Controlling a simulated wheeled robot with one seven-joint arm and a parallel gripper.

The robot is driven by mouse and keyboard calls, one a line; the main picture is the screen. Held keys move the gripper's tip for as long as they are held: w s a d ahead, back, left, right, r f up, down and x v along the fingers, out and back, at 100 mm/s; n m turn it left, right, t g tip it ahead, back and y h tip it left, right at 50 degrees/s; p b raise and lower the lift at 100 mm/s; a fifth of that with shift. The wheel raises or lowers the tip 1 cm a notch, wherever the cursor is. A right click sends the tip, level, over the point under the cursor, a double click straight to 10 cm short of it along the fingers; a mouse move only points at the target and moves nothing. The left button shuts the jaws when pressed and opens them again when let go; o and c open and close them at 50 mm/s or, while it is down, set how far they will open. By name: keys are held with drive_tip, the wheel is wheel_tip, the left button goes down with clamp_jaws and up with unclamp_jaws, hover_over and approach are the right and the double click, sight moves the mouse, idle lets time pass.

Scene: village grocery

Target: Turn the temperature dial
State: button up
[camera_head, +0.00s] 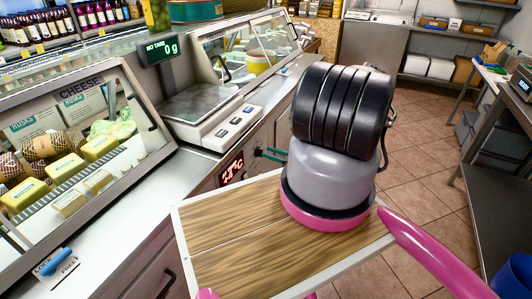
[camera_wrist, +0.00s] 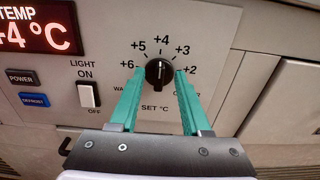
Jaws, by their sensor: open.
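The temperature dial (camera_wrist: 158,73) is a black round knob on the pale counter panel in the wrist view. Its white mark points up towards +4, and numbers from +2 to +6 run around it. My gripper (camera_wrist: 159,78) is open, with one green finger on each side of the dial. I cannot tell whether the fingers touch it. In the head view my gripper's green fingers (camera_head: 270,155) reach the counter front, right of the red display (camera_head: 231,171); the dial itself is hard to make out there. The temperature display (camera_wrist: 38,28) reads about 4 °C.
Left of the dial are a white light switch (camera_wrist: 89,95), a black power button (camera_wrist: 22,77) and a blue defrost button (camera_wrist: 34,100). A scale (camera_head: 205,110) stands on the counter above. The glass cheese case (camera_head: 75,150) is at the left. Tiled floor (camera_head: 420,150) is open at the right.

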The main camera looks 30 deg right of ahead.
drive_tip(key=shift+x, duration=1.1)
clamp_jaws()
drive_tip(key=shift+m, duration=0.3)
drive_tip(key=shift+w+d+f+m, duration=0.15)
drive_tip(key=shift+d+f+m, duration=0.05)
drive_tip(key=shift+m, duration=2.35)
drive_tip(key=shift+w+d+f+m, duration=0.15)
drive_tip(key=shift+d+f+m, duration=0.1)
drive_tip(key=shift+m, duration=2.25)
drive_tip(key=shift+w+d+f+m, duration=0.2)
drive_tip(key=shift+m, duration=2.35)
